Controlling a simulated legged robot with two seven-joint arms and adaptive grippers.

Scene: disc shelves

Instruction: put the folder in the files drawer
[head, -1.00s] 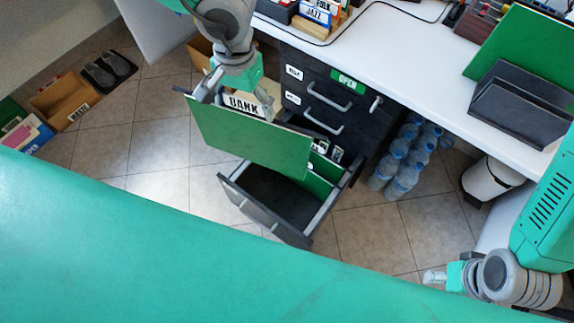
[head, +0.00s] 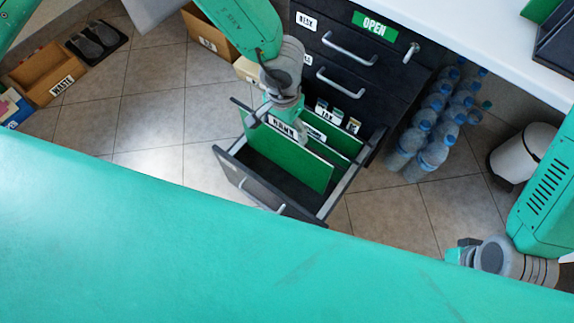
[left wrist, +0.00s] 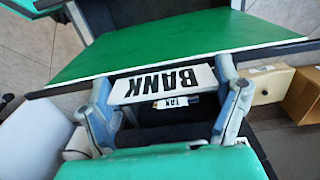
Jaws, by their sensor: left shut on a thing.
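The green folder (head: 285,158) with a BANK label hangs upright inside the open bottom drawer (head: 248,180) of the dark cabinet. Its lower part is below the drawer's rim. My left gripper (head: 283,124) is shut on the folder's top edge at the label. In the left wrist view, the folder (left wrist: 190,45) spreads out beyond the fingers and the BANK label (left wrist: 163,83) sits between them. Other green files, one labelled TAX (head: 327,114), stand behind it in the drawer. My right gripper (head: 462,252) is at the lower right, its fingers mostly hidden.
Water bottles (head: 432,130) and a white bin (head: 525,152) stand right of the cabinet. A WASTE box (head: 40,75) is at the left. Floor left of the drawer is clear.

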